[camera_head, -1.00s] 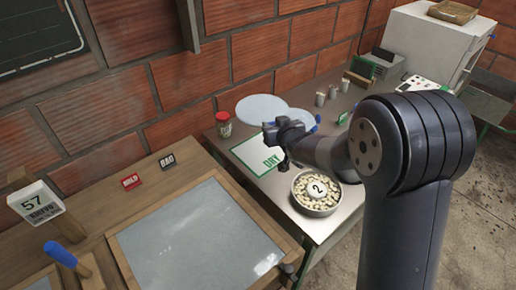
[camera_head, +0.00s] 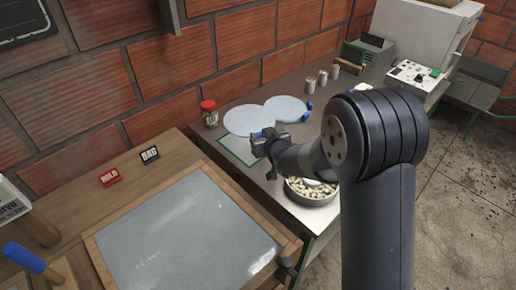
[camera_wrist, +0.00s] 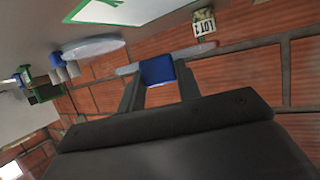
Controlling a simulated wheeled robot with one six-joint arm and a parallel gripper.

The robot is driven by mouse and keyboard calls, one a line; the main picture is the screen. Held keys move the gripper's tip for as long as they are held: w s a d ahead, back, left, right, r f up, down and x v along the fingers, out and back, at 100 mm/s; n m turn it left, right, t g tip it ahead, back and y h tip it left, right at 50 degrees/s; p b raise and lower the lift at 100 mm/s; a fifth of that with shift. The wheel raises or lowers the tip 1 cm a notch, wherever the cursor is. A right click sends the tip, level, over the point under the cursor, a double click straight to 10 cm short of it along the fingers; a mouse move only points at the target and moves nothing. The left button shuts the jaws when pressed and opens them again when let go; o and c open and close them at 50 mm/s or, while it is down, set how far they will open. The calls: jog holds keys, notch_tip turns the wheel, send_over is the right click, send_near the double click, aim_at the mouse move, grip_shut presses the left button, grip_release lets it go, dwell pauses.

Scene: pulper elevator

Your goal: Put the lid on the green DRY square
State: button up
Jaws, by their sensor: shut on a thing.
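My gripper (camera_head: 264,138) is shut on the blue knob (camera_wrist: 157,70) of a pale round lid. This lid (camera_head: 250,120) is held tilted in front of the gripper, and its thin edge (camera_wrist: 210,48) crosses the wrist view. The white square with a green border (camera_head: 232,151) lies on the metal bench, partly hidden by the gripper and lid. Its DRY lettering is hidden in the head view now. A corner of the square also shows in the wrist view (camera_wrist: 112,10). The lid appears to be above the square; the gap is unclear.
A second pale disc (camera_head: 288,108) with a blue knob sits behind, to the right. A red-capped jar (camera_head: 210,114) stands left. A bowl of beans (camera_head: 312,192) is near my arm. Small cups (camera_head: 322,78) stand farther back. A framed tray (camera_head: 180,235) lies left, with HOLD and BAG signs.

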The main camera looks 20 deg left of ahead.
send_over(262, 162)
jog(key=f, duration=0.6)
jog(key=shift+w+a+p, duration=0.25)
jog(key=shift+w+p, duration=0.05)
jog(key=shift+s+d+f+b, duration=0.1)
jog(key=shift+f+b, duration=0.55)
jog(key=shift+b, duration=0.35)
jog(key=o, duration=1.1)
jog(key=shift+s+f, duration=0.15)
jog(key=shift+f, duration=0.1)
jog(key=shift+r, duration=0.1)
jog(key=r+p, duration=0.1)
jog(key=p, duration=0.1)
jog(key=shift+r+p, duration=0.25)
jog(key=shift+p, duration=0.05)
jog(key=b+v, duration=0.2)
jog(key=v, duration=0.9)
jog(key=shift+s+d+r+b, duration=0.2)
jog(key=shift+d+b, duration=0.05)
jog(key=shift+b, duration=0.05)
